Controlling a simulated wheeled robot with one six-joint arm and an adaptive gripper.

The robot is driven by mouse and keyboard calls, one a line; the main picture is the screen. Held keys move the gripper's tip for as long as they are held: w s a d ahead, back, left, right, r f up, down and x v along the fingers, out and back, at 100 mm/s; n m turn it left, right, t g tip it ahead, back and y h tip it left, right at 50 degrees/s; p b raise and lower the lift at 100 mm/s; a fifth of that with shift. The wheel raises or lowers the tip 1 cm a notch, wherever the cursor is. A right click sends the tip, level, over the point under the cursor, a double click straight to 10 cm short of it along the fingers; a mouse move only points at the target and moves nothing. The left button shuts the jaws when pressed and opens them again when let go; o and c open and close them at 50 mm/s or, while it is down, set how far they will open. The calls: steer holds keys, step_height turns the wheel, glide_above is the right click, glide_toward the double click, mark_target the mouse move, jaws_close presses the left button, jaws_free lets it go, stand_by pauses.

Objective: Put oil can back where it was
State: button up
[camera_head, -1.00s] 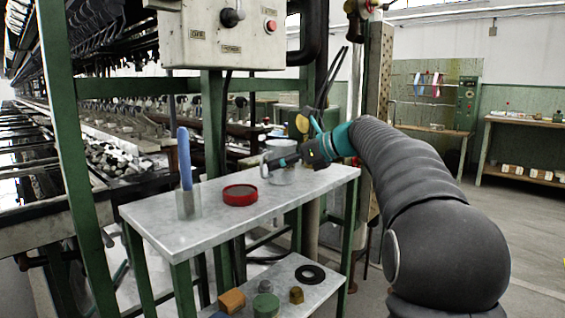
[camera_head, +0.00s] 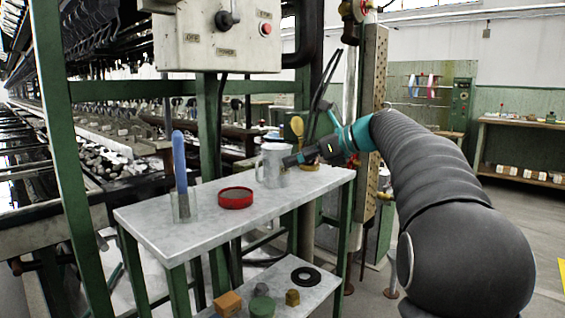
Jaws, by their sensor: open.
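A grey can with a loop handle on its left (camera_head: 272,160), most likely the oil can, stands upright near the far end of the grey tabletop (camera_head: 180,233). My gripper (camera_head: 287,162) reaches in from the right. Its dark fingers are open, with the tips at the can's right side and overlapping its edge in the picture. I cannot tell whether they touch it. The fingers hide a small part of the can.
A red round tin (camera_head: 236,198) and a clear holder with a blue-handled tool (camera_head: 180,170) stand on the tabletop. A wooden round-headed tool (camera_head: 297,126) stands behind my gripper. The lower shelf holds an orange block (camera_head: 228,303) and a black ring (camera_head: 308,276).

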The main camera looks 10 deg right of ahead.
steer(key=v, duration=0.6)
steer(key=s+a+f+n+g+h, duration=0.1)
steer(key=s+a+f+n+h, duration=0.1)
steer(key=s+a+f+n, duration=0.4)
steer(key=s+a+f+n+g+h, duration=0.1)
steer(key=s+a+f+n+h, duration=0.3)
steer(key=s, duration=0.5)
steer(key=s+d+f+n+h, duration=0.1)
steer(key=s+f+n+h, duration=0.3)
steer(key=s+f+n, duration=1.1)
steer(key=s+f, duration=0.3)
steer(key=shift+s+d+f+n+g, duration=0.2)
steer(key=shift+s+f+n+g, duration=0.1)
steer(key=shift+n+g, duration=0.1)
steer(key=shift+r, duration=0.1)
